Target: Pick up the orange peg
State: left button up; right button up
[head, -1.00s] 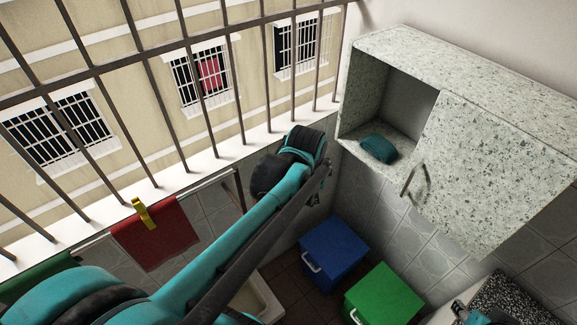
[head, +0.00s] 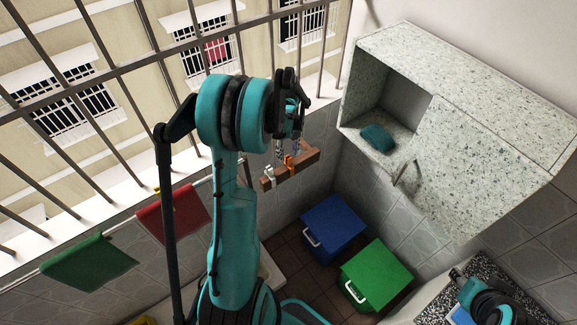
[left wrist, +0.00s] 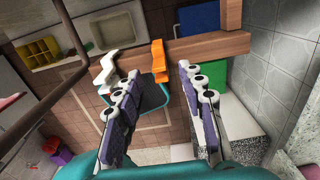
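An orange peg (head: 290,164) hangs on a brown wooden bar (head: 307,158) fixed by the tiled wall under the window bars. A white peg (head: 270,174) hangs to its left on the same bar. In the left wrist view the orange peg (left wrist: 158,62) sits between and just beyond the fingertips, with the white peg (left wrist: 107,72) to the left. My left gripper (left wrist: 160,76) is open and empty, its two fingers spread wide. In the head view my left gripper (head: 290,143) is just above the orange peg. My right gripper cannot be made out.
A stone-patterned cabinet (head: 463,130) with a teal item (head: 378,138) inside hangs at right. Blue (head: 333,222) and green (head: 377,273) boxes stand below. Red (head: 175,213) and green (head: 88,262) cloths hang at left. Window bars run close behind my left arm.

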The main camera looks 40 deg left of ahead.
aim_at(288, 157)
pick_arm(q)
jog(key=shift+d+f, duration=0.1)
jog(key=shift+f, duration=1.45)
grip_shut()
jog(key=shift+r, duration=0.1)
